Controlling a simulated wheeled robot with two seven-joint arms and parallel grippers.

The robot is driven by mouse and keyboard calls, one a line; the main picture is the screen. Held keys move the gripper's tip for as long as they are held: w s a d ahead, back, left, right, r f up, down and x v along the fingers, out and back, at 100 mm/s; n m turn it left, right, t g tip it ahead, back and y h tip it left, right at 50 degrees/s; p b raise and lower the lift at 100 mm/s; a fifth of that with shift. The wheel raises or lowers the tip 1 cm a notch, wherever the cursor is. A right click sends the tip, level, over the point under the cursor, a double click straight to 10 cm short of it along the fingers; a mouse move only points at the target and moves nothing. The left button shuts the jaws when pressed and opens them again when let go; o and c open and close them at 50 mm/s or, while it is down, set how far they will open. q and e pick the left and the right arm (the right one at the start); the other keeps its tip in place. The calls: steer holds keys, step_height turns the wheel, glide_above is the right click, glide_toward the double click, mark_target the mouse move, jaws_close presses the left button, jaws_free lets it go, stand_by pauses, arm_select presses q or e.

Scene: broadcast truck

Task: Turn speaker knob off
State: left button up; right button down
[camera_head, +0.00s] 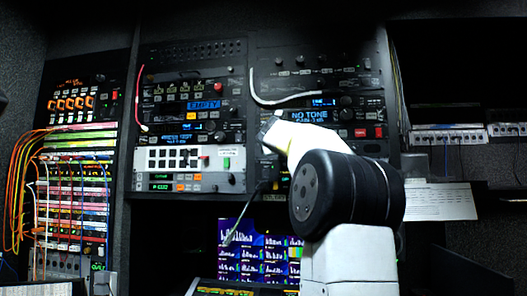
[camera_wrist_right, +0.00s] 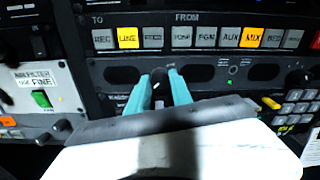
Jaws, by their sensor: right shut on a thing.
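In the right wrist view, the teal fingers of my right gripper (camera_wrist_right: 158,91) stand on either side of a small dark round knob (camera_wrist_right: 159,76) on a black panel (camera_wrist_right: 215,76). They are shut on it. A small light mark shows on the knob's face. In the head view, my white and black right arm reaches up to the rack from the lower right. The wrist hides the fingers and the knob there. The label under the knob is partly covered, so I cannot read it. My left gripper is in neither view.
A row of TO/FROM buttons (camera_wrist_right: 190,38) runs just above the panel. A keypad (camera_wrist_right: 296,108) is at its right, and a grey unit with a green switch (camera_wrist_right: 41,98) at its left. A white cable (camera_head: 285,101) hangs across the rack. Monitors (camera_head: 260,252) glow below.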

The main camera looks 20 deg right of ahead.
steer(key=c, duration=1.1)
jaws_free()
steer(key=shift+c, duration=0.2)
steer(key=v, duration=0.7)
steer(key=shift+s+a, duration=0.25)
steer(key=shift+s, duration=0.05)
steer(key=shift+f, duration=0.1)
